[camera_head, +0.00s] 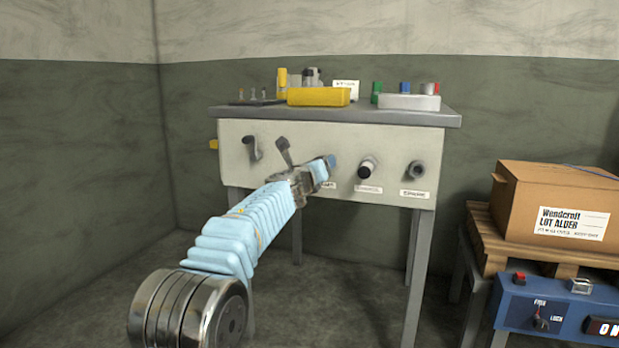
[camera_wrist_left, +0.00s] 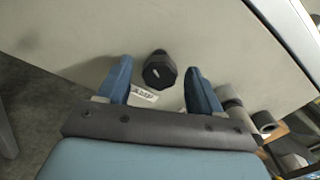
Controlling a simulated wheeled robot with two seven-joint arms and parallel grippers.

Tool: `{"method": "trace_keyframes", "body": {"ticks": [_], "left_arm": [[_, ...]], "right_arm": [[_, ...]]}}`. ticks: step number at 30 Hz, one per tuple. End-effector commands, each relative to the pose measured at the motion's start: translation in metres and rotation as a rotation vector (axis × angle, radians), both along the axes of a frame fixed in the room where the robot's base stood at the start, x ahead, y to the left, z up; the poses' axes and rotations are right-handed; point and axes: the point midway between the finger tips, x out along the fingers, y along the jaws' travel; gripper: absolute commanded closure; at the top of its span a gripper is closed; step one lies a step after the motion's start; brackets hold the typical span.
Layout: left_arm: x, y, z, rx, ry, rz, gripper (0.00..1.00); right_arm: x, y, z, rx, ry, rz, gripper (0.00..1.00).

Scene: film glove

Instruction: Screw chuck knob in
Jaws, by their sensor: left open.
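My left gripper (camera_head: 322,168) is in front of the pale panel (camera_head: 230,165) of the bench. In the left wrist view its two blue fingers (camera_wrist_left: 160,84) are open, one on each side of a black faceted knob (camera_wrist_left: 159,70) with a white mark. Gaps show between knob and fingers, and I cannot tell the depth. The label (camera_wrist_left: 143,94) by this knob is partly hidden and shows "AMP". To its right are a black-tipped knob (camera_head: 367,168) and a round grey knob (camera_head: 417,169). Their labels are too small to read, so I cannot tell which knob is the chuck knob.
A crank (camera_head: 252,147) and a lever (camera_head: 285,152) are on the panel's left. A yellow tray (camera_head: 319,97) and a white box (camera_head: 408,102) stand on the bench top (camera_head: 230,113). A cardboard box (camera_head: 555,205) sits on a pallet at right, above a blue control box (camera_head: 515,305).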

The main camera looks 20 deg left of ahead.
Motion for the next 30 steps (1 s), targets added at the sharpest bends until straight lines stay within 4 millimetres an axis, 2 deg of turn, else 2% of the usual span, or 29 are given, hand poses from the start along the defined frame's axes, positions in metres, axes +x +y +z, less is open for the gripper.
{"method": "trace_keyframes", "body": {"ticks": [1, 2, 3, 9, 13, 18, 24, 30], "left_arm": [[-0.010, 0.000, -0.007, -0.005, -0.002, -0.001, 0.35], [-0.017, 0.000, -0.008, -0.006, -0.002, -0.003, 0.35], [-0.018, -0.004, -0.002, 0.000, 0.005, -0.009, 0.35], [-0.041, -0.001, 0.000, -0.001, 0.003, -0.004, 0.35], [-0.070, 0.000, -0.004, -0.006, -0.001, -0.006, 0.35], [-0.097, 0.001, -0.002, -0.004, 0.001, -0.005, 0.35], [-0.117, 0.002, -0.001, -0.002, 0.001, -0.004, 0.35], [-0.123, 0.004, -0.002, -0.002, 0.002, -0.002, 0.35]], "right_arm": [[0.000, 0.000, -0.015, 0.000, -0.001, -0.001, 0.38], [0.000, 0.000, -0.020, 0.000, -0.002, -0.002, 0.38], [0.000, 0.000, -0.009, -0.001, 0.000, -0.001, 0.38], [0.000, 0.000, -0.002, 0.000, -0.001, 0.000, 0.38], [0.000, 0.000, -0.015, 0.000, -0.002, -0.002, 0.38], [0.001, 0.000, -0.011, 0.000, -0.002, -0.002, 0.38], [0.001, 0.000, -0.011, 0.000, -0.002, -0.002, 0.38], [0.001, 0.000, -0.011, 0.000, -0.002, -0.002, 0.38]]}}
